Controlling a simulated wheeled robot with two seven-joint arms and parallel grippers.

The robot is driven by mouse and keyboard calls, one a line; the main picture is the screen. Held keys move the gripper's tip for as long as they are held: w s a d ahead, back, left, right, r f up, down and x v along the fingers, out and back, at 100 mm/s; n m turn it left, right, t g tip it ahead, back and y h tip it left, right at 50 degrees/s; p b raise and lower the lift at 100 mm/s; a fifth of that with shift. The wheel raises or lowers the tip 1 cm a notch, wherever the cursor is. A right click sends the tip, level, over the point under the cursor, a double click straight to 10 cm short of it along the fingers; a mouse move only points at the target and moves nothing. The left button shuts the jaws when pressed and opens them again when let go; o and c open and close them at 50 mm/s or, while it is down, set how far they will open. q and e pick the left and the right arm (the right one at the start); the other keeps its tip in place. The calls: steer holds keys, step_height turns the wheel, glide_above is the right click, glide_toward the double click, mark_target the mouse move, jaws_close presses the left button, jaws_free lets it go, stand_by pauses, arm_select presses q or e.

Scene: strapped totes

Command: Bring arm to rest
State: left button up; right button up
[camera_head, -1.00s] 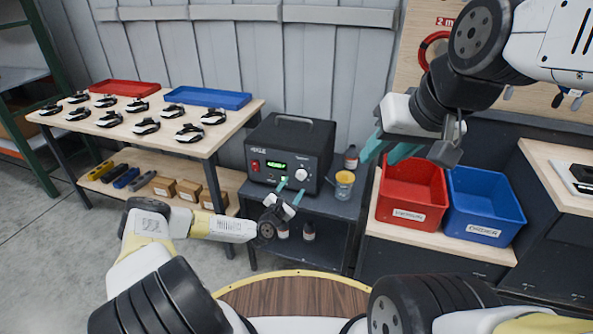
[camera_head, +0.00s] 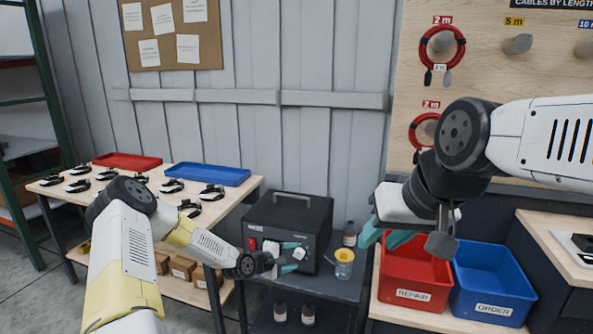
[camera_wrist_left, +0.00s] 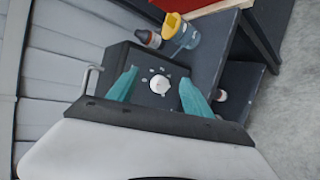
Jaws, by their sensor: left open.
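My left gripper (camera_head: 293,257) is open and empty in front of the black power box (camera_head: 315,222). In the left wrist view its teal fingers (camera_wrist_left: 160,90) stand apart on either side of the box's white round knob (camera_wrist_left: 158,84); I cannot tell whether they touch the box. My left arm comes in from the lower left and bends at a raised elbow. My right gripper (camera_head: 384,238) hangs above the red bin (camera_head: 415,272), with its teal fingers apart and nothing seen between them.
A yellow-rimmed cup (camera_head: 344,264) and a bottle (camera_head: 350,235) stand right of the box. The blue bin (camera_head: 492,285) stands beside the red one. The left table (camera_head: 237,187) holds several dark strapped items, a red tray (camera_head: 127,161) and a blue tray (camera_head: 208,175).

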arm_select(q)
steer(key=s+a+r+m+g+y, duration=0.1)
steer(key=s+a+r+m+y, duration=0.15)
steer(key=s+a+r, duration=0.4)
steer(key=s+a+r+m+g+y, duration=0.1)
steer(key=s+r+m+y, duration=0.2)
steer(key=r, duration=0.7)
steer(key=s+a+r+m+g+y, duration=0.1)
steer(key=s+a+r+m+y, duration=0.15)
steer(key=s+r+m, duration=0.4)
steer(key=s+r, duration=0.4)
steer(key=s, duration=0.3)
steer(key=s+a+r+m+h, duration=0.1)
steer(key=s+r, duration=0.3)
steer(key=s, duration=0.4)
steer(key=s+a+r, duration=0.1)
steer(key=s+r, duration=0.3)
steer(key=s, duration=0.4)
steer(key=shift+a+r+g+h, duration=0.2)
steer(key=shift+r+g+h, duration=0.1)
steer(key=shift+g, duration=0.1)
